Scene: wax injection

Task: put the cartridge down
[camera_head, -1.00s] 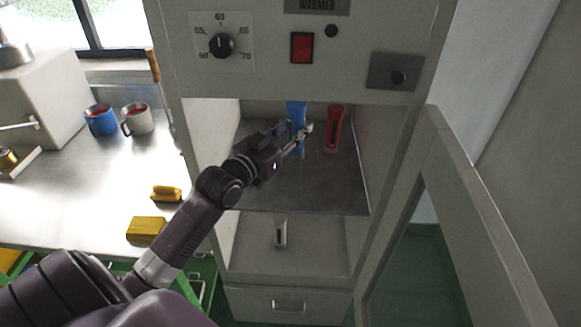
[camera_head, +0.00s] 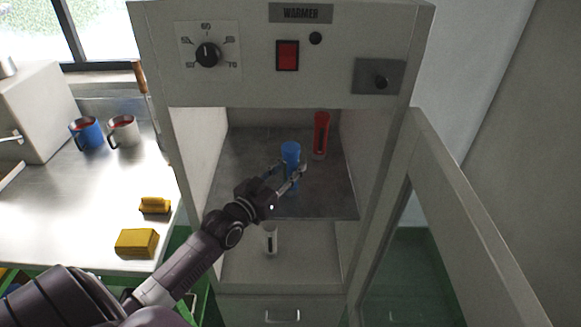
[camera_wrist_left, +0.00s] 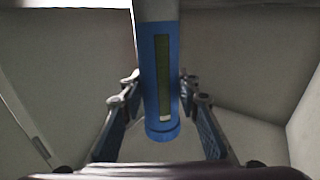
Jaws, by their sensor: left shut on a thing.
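The blue cartridge (camera_head: 290,156) is upright in my left gripper (camera_head: 287,180), at the front part of the warmer's upper shelf (camera_head: 240,165). The left wrist view shows the blue cartridge (camera_wrist_left: 161,80) between the two fingers (camera_wrist_left: 160,108), with a dark window strip down its side. My left gripper is shut on it. I cannot tell whether its lower end touches the shelf. A red cartridge (camera_head: 321,135) stands at the back right of the same shelf. My right gripper is not in view.
The warmer's door (camera_head: 460,200) stands open at the right. A white cartridge (camera_head: 270,240) stands on the lower shelf (camera_head: 300,262). At left, the steel bench holds a blue mug (camera_head: 87,132), a white mug (camera_head: 124,131) and yellow blocks (camera_head: 137,242). The upper shelf's left side is clear.

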